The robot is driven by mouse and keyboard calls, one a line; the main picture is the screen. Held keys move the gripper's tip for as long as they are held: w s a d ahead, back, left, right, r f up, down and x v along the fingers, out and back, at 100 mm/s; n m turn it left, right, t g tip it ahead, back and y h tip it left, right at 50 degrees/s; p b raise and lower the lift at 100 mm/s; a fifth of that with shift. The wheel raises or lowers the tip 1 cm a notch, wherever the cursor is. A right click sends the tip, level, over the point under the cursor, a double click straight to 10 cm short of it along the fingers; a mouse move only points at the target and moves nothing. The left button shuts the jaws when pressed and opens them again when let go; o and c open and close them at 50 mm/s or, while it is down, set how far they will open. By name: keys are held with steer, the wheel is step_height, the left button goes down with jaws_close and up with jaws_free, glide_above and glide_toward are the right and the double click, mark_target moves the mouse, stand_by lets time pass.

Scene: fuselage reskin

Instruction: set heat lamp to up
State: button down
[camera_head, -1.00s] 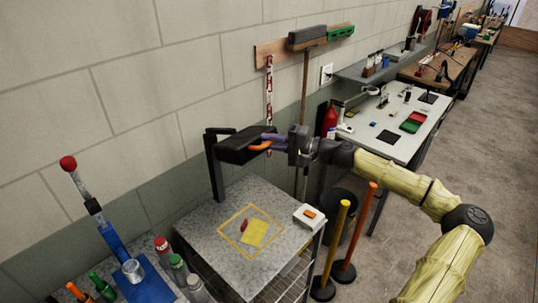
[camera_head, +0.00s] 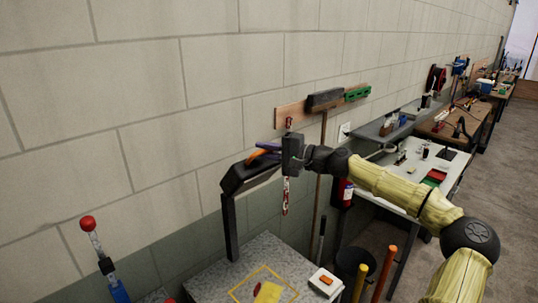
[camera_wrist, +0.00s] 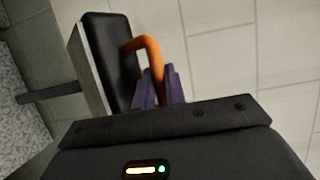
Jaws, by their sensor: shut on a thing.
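The heat lamp has a black box-shaped head (camera_head: 246,174) on a dark upright post (camera_head: 231,225) at the back of the speckled bench. Its head is tilted, with the right end higher than the left. An orange handle (camera_head: 257,153) sticks out of the head; it shows as a curved bar in the wrist view (camera_wrist: 152,48). My gripper (camera_head: 267,148) has purple fingers, also seen in the wrist view (camera_wrist: 160,88), and they are shut on the orange handle. The exact contact is partly hidden by the fingers.
The wall is close behind the lamp. A red-topped tool (camera_head: 88,224) stands at left. Yellow and orange posts stand at right.

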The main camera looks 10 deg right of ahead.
steer(key=shift+r, duration=0.15)
steer(key=c, duration=1.5)
jaws_free()
steer(key=shift+o, duration=0.2)
steer(key=b+v, duration=0.7)
steer(key=v, duration=1)
steer(key=shift+s+d+b, duration=0.2)
steer(key=shift+d+b, duration=0.05)
steer(key=shift+b, duration=0.15)
